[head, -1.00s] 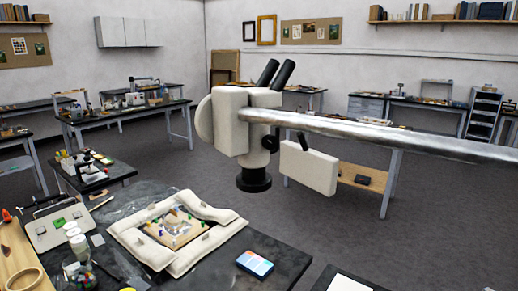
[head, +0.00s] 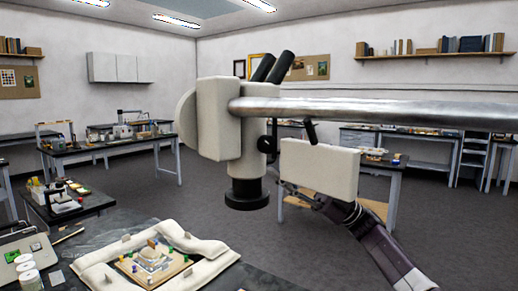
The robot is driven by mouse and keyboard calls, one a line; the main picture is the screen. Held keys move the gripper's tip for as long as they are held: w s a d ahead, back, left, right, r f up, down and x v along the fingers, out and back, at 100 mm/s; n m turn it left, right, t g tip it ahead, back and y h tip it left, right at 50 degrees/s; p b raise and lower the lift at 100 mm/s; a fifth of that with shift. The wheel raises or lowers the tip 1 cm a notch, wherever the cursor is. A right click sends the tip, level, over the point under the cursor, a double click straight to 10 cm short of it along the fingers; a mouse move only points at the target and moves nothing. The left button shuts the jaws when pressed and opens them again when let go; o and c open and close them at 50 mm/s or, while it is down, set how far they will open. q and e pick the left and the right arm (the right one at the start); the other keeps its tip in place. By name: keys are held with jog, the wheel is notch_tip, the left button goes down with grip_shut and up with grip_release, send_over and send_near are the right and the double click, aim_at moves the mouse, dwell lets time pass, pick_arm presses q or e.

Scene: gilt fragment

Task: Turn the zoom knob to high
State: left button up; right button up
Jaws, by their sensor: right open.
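The stereo microscope (head: 218,142) is cream-white with black eyepieces and hangs on a thick silver boom arm. A small black knob (head: 265,144) sits on the right side of its body; I take it for the zoom knob, and its setting cannot be read. My right gripper (head: 284,186) is below and to the right of the knob, apart from it in the picture. It is open and partly hidden by the white box (head: 320,169) beside the microscope. My left gripper is not in view.
The silver boom (head: 370,112) runs across the right side above my right arm. Below the microscope, white padded cushions (head: 98,277) surround a fragment (head: 152,258) on the dark table. Other workbenches stand farther back, with open floor between.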

aim_at(271, 148)
jog(key=p+x, duration=0.1)
jog(key=x, duration=0.5)
jog(key=shift+f+p, duration=0.1)
jog(key=shift+p, duration=0.2)
jog(key=shift+c, duration=0.6)
jog(key=c, duration=1.1)
